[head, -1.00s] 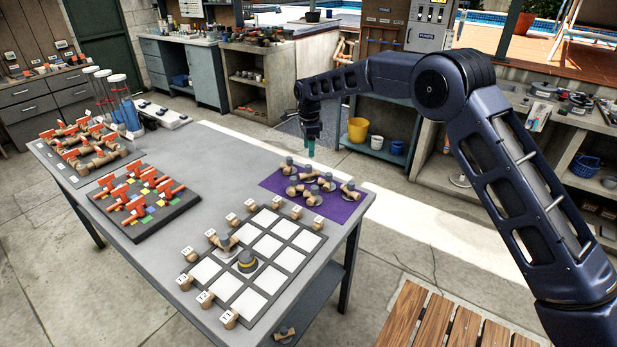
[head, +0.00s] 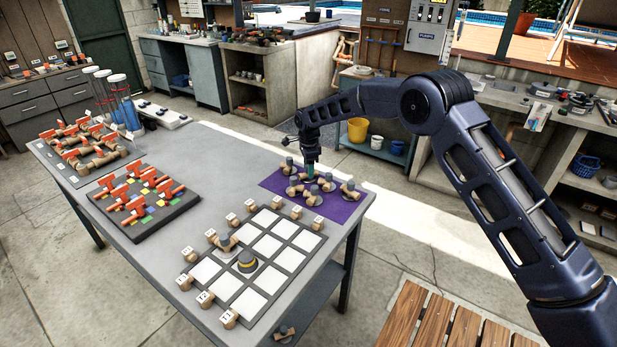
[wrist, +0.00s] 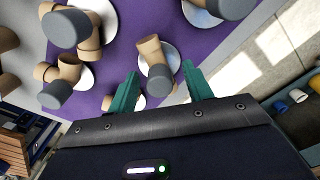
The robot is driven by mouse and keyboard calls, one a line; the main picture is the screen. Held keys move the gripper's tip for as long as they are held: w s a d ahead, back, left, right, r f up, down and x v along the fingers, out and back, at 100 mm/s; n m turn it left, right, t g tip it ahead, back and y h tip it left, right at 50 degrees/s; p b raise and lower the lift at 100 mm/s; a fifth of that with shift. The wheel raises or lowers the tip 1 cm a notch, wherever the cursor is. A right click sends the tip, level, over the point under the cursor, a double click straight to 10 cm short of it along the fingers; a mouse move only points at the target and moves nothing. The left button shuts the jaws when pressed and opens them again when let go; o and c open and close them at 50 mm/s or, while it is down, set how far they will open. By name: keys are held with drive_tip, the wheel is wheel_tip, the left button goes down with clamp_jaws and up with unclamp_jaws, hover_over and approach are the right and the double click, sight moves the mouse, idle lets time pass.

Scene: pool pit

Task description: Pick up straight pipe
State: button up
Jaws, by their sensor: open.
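Several tan pipe pieces with dark grey ends stand on white discs on a purple mat (head: 272,182). In the wrist view, one fairly straight-looking piece (wrist: 150,48) lies between and just beyond my fingertips; I cannot be sure it is the straight pipe. Bent pieces are at upper left, such as an elbow (wrist: 66,72). My gripper (head: 309,179) hangs low over the mat's pieces, pointing down. In the wrist view its two teal fingers (wrist: 160,70) are spread apart, with nothing held. A small part shows beside the left finger, mostly hidden.
A white-squared grid board (head: 232,287) with numbered pipe tags is in front of the mat. A dark board of orange-handled valves (head: 140,212) and a valve rack (head: 88,150) lie left. The grey table's middle is clear. A wooden slatted bench (head: 440,325) stands at front right.

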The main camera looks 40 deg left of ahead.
drive_tip(key=shift+f, duration=0.35)
clamp_jaws()
drive_tip(key=shift+r, duration=0.1)
